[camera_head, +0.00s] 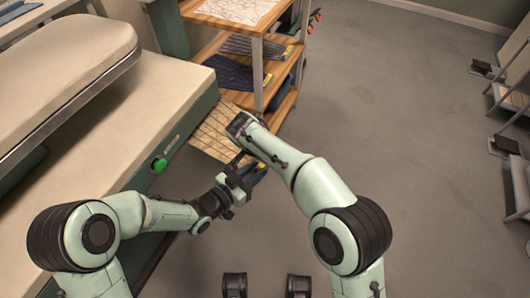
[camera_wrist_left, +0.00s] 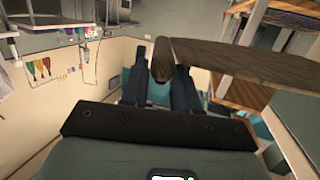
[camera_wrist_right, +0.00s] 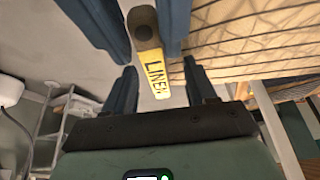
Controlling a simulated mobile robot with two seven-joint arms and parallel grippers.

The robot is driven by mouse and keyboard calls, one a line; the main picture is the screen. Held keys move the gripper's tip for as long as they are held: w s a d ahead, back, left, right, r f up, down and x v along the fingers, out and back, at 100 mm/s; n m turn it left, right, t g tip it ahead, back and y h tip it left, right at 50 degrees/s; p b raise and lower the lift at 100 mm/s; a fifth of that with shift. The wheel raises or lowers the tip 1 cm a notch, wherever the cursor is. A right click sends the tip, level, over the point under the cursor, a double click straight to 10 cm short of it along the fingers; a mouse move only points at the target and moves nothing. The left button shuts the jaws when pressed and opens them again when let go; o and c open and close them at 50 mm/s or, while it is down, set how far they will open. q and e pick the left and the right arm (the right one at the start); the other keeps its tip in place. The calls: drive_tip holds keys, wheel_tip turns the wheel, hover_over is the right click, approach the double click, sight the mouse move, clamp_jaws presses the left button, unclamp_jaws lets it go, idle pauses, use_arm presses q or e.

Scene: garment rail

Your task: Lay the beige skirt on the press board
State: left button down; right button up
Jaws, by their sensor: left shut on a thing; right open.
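The beige skirt (camera_head: 213,137), tan with thin dark lines, hangs as a stiff panel beside the press, partly hidden by my right arm. In the right wrist view it (camera_wrist_right: 255,45) shows a yellow label reading LINEN (camera_wrist_right: 156,75) at its edge. My left gripper (camera_wrist_left: 162,64) is shut on a brown rolled end of the skirt. My right gripper (camera_wrist_right: 160,68) is open, its fingers either side of the label's end; whether they touch it, I cannot tell. The press board (camera_head: 185,82) is a long cream surface at the left. Its padded upper part (camera_head: 60,65) is raised above it.
A green button (camera_head: 159,165) is on the press's front side. A wooden shelf rack (camera_head: 277,52) stands behind, with a dark striped garment (camera_head: 255,46) and a navy one (camera_head: 232,77). Grey floor (camera_head: 400,110) is clear on the right, up to metal racks (camera_head: 510,90).

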clamp_jaws()
use_arm(q)
drive_tip(key=c, duration=0.8)
unclamp_jaws()
